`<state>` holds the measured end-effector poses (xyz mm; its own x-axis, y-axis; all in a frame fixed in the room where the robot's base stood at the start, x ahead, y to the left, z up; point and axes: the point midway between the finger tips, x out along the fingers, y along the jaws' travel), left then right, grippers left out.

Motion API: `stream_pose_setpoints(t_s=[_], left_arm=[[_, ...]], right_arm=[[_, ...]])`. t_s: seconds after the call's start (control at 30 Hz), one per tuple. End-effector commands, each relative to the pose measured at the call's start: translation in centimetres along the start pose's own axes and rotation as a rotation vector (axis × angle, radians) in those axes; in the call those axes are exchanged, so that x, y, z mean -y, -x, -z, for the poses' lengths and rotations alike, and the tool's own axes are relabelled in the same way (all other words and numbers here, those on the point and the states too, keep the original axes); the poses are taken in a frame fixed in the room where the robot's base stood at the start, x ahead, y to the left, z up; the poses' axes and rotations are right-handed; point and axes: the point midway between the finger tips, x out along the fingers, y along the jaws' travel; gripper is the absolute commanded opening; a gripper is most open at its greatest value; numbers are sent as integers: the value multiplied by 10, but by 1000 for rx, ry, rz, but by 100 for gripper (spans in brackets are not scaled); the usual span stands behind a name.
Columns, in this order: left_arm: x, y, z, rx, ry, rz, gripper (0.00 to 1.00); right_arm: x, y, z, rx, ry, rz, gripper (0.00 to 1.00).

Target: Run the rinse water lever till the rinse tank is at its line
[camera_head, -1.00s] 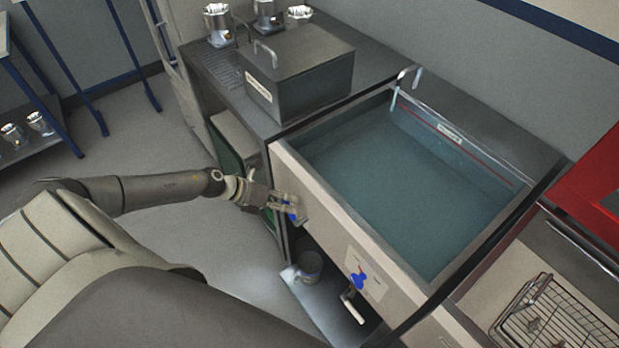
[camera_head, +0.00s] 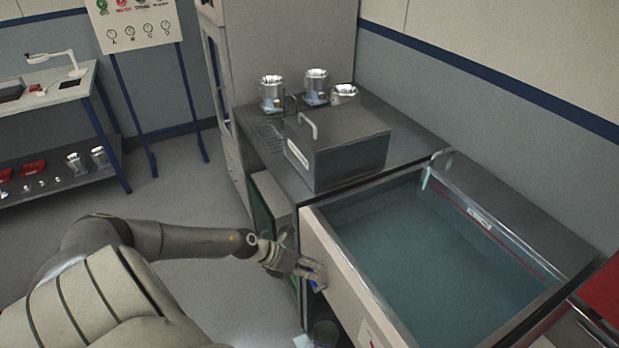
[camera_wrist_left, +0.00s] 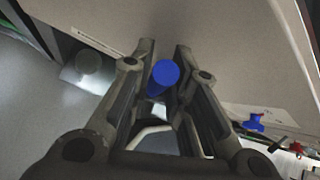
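The rinse tank (camera_head: 322,238) is an open basin of blue-green water (camera_head: 425,255) at the right. A red line (camera_head: 520,243) runs along its far inner wall, with the water surface a little below it. A spout (camera_head: 436,160) on the far rim has a pale bluish streak under it that looks like running water. My left gripper (camera_head: 316,274) is at the tank's front panel. In the left wrist view a blue lever knob (camera_wrist_left: 163,76) sits between the fingers (camera_wrist_left: 165,50), which appear closed on it. My right gripper is out of view.
A lidded metal box (camera_head: 340,155) stands on the counter left of the tank, with shiny housings (camera_head: 317,84) behind. A second blue handle (camera_wrist_left: 254,122) is on the panel in the left wrist view.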

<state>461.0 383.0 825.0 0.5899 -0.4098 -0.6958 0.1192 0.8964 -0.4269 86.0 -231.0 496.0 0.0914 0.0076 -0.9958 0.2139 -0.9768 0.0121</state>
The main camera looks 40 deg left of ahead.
Motion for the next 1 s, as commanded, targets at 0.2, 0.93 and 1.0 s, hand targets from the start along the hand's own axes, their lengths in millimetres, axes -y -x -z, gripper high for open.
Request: stream_pose_setpoints(t_s=[0.2, 0.93, 1.0], left_arm=[[0, 0, 0, -1, 1, 0, 25], [0, 62, 2, -6, -1, -1, 25], [-2, 68, 3, -5, 2, -3, 25]], right_arm=[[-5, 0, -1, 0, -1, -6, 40], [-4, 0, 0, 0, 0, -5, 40], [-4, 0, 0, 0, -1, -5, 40]])
